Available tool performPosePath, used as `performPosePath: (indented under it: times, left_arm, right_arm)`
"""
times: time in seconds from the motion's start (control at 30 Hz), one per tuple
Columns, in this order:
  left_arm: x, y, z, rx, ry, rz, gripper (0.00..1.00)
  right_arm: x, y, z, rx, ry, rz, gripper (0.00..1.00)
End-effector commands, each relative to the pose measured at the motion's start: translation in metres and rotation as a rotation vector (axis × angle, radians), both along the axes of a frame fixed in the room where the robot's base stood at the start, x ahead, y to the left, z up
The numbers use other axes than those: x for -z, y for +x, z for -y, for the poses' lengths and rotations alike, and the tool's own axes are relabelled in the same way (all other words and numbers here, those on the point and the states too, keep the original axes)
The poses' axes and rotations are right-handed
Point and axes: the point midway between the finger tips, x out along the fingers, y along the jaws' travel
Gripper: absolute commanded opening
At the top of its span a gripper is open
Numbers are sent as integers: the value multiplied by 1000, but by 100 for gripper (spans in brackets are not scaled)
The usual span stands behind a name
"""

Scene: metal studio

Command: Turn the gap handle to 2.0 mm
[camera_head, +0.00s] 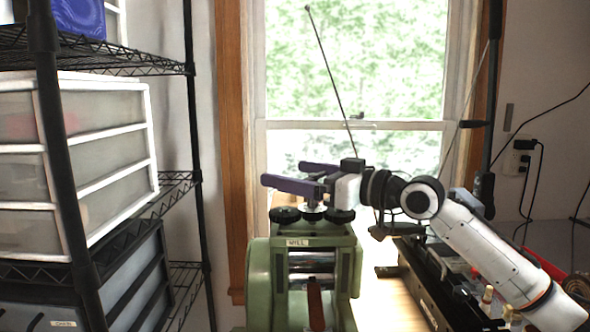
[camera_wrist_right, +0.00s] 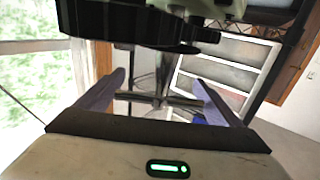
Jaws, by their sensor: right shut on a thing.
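The green rolling mill (camera_head: 258,275), labelled "MILL", stands in the lower middle of the head view. Black round knobs (camera_head: 285,215) sit along its top. My right gripper (camera_head: 284,174) has purple fingers and reaches in from the right just above the mill's top. In the right wrist view the gap handle (camera_wrist_right: 160,100) is a grey metal crossbar on a stem, and its bar spans between the fingers of my right gripper (camera_wrist_right: 160,84), which are shut on it. In the head view the fingers largely hide the handle. I cannot read any gap scale. My left gripper is not in view.
A black wire shelf (camera_head: 120,66) with a white drawer unit (camera_head: 95,190) stands at the left. A bright window (camera_head: 360,60) is behind the mill. A dark bench device (camera_head: 425,285) lies under my right arm, with cables at the right wall.

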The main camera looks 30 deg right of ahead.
Motion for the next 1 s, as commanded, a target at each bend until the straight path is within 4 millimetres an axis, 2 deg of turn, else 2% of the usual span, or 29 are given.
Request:
performPosePath:
  times: [0.1, 0.3, 0.7, 1.0]
  left_arm:
    - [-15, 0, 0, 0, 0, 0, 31]
    - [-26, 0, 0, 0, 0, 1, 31]
    - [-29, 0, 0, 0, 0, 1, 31]
    - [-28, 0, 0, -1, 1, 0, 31]
  right_arm:
    - [-4, 0, 1, 56, -2, 0, 66]
    - [-2, 2, 4, 168, 2, -1, 66]
    - [0, 3, 12, 368, 6, 0, 66]
    - [0, 3, 16, 452, 3, -1, 66]
